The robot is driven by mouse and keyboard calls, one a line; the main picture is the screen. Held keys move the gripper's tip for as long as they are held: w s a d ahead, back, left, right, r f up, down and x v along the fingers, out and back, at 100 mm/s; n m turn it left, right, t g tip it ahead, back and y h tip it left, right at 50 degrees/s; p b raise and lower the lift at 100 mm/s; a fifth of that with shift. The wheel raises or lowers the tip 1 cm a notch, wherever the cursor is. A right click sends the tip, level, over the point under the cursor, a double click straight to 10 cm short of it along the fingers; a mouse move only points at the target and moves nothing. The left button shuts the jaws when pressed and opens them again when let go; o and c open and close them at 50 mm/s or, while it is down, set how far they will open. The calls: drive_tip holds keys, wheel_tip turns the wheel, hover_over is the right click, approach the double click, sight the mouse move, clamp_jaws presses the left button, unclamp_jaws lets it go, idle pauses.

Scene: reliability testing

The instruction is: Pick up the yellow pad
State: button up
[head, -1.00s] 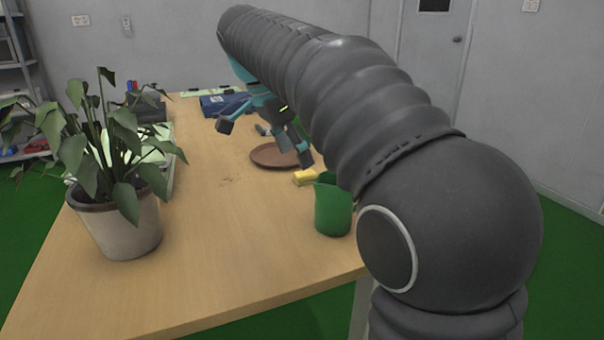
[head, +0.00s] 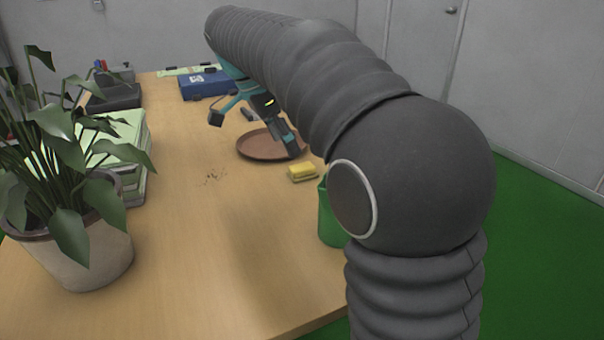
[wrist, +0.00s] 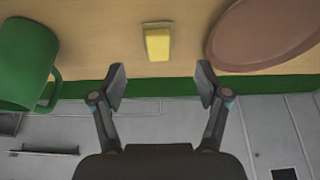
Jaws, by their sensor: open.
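The yellow pad (head: 302,172) is a small yellow block lying on the wooden table, between the brown plate and the green mug. In the wrist view the yellow pad (wrist: 157,42) lies beyond the fingertips, roughly centred between them. My gripper (head: 254,128) is above the table over the plate area, with its fingers spread. In the wrist view my gripper (wrist: 160,84) is open, with nothing between its fingers. The pad is apart from the fingers and in plain view.
A brown plate (head: 258,148) lies just behind the pad. A green mug (head: 330,222) stands in front of it, partly hidden by my arm. A potted plant (head: 80,250), a stack of pale green items (head: 130,150) and a blue box (head: 205,86) line the left and back.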

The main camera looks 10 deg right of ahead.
sight(301, 166)
drive_tip(key=shift+d+b+x, duration=0.15)
drive_tip(key=shift+b+x, duration=0.05)
drive_tip(key=shift+x, duration=1.7)
drive_tip(key=shift+d+b+x, duration=0.15)
drive_tip(key=shift+x, duration=1.75)
drive_tip(key=shift+r, duration=0.15)
drive_tip(key=c, duration=1.1)
